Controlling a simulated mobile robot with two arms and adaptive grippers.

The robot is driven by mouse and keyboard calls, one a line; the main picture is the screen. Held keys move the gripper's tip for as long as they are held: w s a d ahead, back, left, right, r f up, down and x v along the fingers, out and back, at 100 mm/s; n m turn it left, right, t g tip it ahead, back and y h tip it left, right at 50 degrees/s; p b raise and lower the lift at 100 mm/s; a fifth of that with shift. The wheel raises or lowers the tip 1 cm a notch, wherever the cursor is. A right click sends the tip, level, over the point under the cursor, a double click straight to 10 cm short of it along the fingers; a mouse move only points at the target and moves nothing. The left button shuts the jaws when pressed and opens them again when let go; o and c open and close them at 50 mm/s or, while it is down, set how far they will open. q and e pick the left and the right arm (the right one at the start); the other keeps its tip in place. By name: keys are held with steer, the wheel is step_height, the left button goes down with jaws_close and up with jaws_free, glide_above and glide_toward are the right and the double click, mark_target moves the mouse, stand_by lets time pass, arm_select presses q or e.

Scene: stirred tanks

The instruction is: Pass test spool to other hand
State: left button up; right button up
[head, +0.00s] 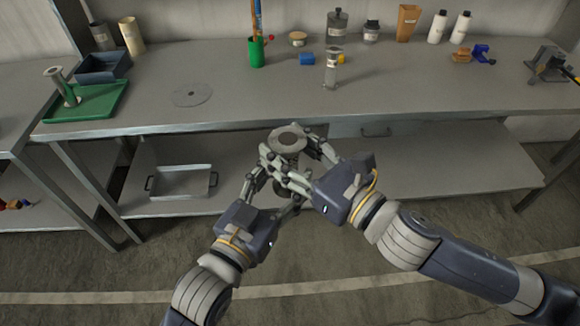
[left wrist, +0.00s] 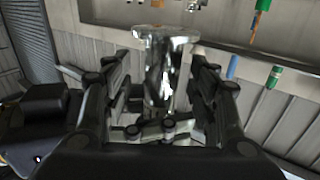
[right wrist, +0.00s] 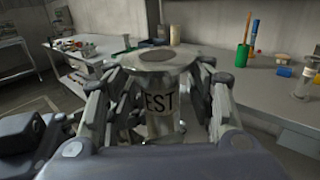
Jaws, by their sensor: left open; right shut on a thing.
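The test spool (head: 288,138) is a metal cylinder with flanged ends, upright in the air in front of the bench. My right gripper (head: 306,162) is shut on it. In the right wrist view the spool (right wrist: 160,112) stands between the fingers, its label reading "EST". My left gripper (head: 264,172) is open at the spool's left side. In the left wrist view the shiny spool (left wrist: 167,72) lies between the spread left fingers. Whether they touch it, I cannot tell. The fingers of both grippers hide the spool's lower part in the head view.
The steel bench (head: 230,110) bears a green tray (head: 98,103) with another flanged piece (head: 62,87), a grey disc (head: 192,95), a similar flanged piece (head: 333,68) and bottles at the back. A shallow tray (head: 182,183) is on the lower shelf. The bench's front middle is clear.

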arm_select(q)
steer(key=shift+x, duration=1.4)
steer(key=shift+c, duration=0.3)
arm_select(e)
steer(key=shift+r, duration=0.1)
arm_select(q)
jaws_close()
arm_select(e)
steer(key=o, duration=1.4)
